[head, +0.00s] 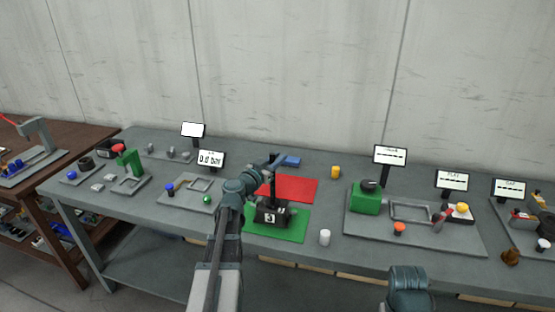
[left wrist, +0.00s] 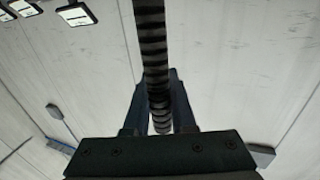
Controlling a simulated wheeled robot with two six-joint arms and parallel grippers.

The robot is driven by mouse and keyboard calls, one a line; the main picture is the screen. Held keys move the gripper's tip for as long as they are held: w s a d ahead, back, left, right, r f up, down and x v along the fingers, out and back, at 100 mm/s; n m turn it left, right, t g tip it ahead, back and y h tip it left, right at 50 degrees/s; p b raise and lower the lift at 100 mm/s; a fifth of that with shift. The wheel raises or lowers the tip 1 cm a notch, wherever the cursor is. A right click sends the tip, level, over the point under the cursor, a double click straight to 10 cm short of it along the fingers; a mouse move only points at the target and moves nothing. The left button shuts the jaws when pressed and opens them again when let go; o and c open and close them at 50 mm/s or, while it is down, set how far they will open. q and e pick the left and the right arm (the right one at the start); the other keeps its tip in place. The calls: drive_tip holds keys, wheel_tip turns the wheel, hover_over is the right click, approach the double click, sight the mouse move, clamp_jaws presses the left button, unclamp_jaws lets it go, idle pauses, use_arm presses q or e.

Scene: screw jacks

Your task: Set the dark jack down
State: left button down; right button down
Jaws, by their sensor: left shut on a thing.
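The dark jack (head: 268,217) stands upright over the green mat (head: 292,229), with number labels on its dark body. I cannot tell whether its base touches the mat. My left gripper (head: 274,166) is above it, shut on its upright screw. In the left wrist view the dark ribbed screw (left wrist: 153,50) runs between the two fingers of my left gripper (left wrist: 159,92). The arm partly hides the jack in the head view. My right gripper is not in view; only a part of my right arm shows at the bottom right.
A red mat (head: 298,189) lies behind the green one, with a blue block (head: 292,161) beyond it. A grey board (head: 440,238) with a green box lies to the right.

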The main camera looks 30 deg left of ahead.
use_arm(q)
drive_tip(key=shift+f, duration=0.2)
drive_tip(key=c, duration=0.7)
unclamp_jaws()
drive_tip(key=shift+c, duration=0.2)
drive_tip(key=shift+s+r, duration=0.1)
drive_tip(key=shift+r, duration=0.05)
drive_tip(key=s, duration=1.2)
drive_tip(key=shift+a, duration=0.4)
